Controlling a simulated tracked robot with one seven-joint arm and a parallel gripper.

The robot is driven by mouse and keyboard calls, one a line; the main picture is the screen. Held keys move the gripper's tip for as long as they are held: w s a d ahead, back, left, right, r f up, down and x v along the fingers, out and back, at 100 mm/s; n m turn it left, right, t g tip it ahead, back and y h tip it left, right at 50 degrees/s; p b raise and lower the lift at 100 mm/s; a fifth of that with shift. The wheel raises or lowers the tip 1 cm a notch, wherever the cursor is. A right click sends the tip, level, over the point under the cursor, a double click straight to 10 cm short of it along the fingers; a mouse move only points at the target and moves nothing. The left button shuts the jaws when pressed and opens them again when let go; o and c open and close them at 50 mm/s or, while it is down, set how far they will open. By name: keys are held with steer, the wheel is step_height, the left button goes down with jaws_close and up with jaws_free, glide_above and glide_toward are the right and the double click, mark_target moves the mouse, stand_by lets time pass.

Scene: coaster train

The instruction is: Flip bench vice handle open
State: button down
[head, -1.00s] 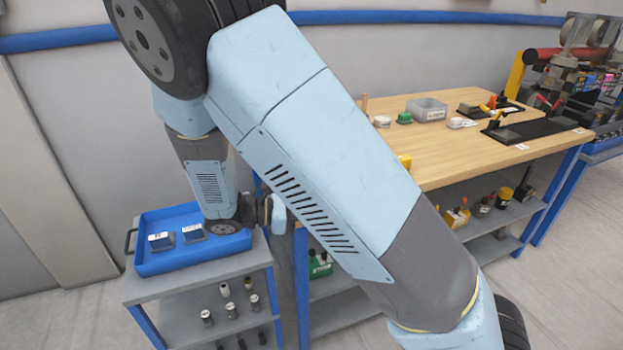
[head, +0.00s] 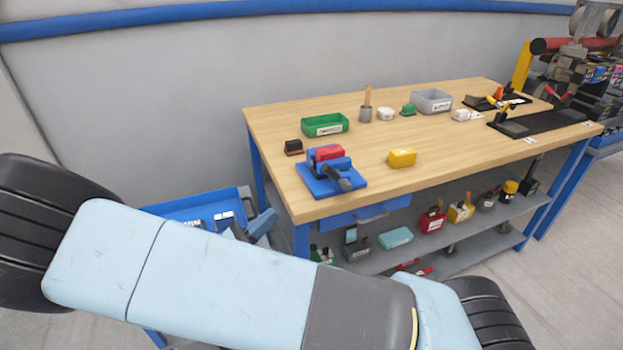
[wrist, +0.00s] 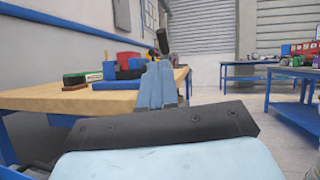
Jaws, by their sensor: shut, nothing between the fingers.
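The bench vice (head: 326,180) is blue with a red block on top and sits at the near left corner of the wooden workbench. It also shows in the wrist view (wrist: 118,82), partly hidden by my fingers. In the head view my gripper (head: 268,219) is left of the vice, below the bench top. I cannot tell its exact distance from the handle.
A green bin (head: 325,125), a dark brown block (head: 293,147) and a yellow box (head: 402,158) stand near the vice. A grey bin (head: 432,102) is farther back. A blue tray (head: 180,208) on a trolley lies left of the bench, partly behind my arm. The bench's front middle is clear.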

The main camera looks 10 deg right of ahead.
glide_toward(335, 176)
step_height(335, 176, up, 5)
steer(key=w+d, duration=0.2)
steer(key=w, duration=0.1)
stand_by(0.4)
steer(key=shift+a+r, duration=0.1)
steer(key=shift+r, duration=0.05)
stand_by(0.3)
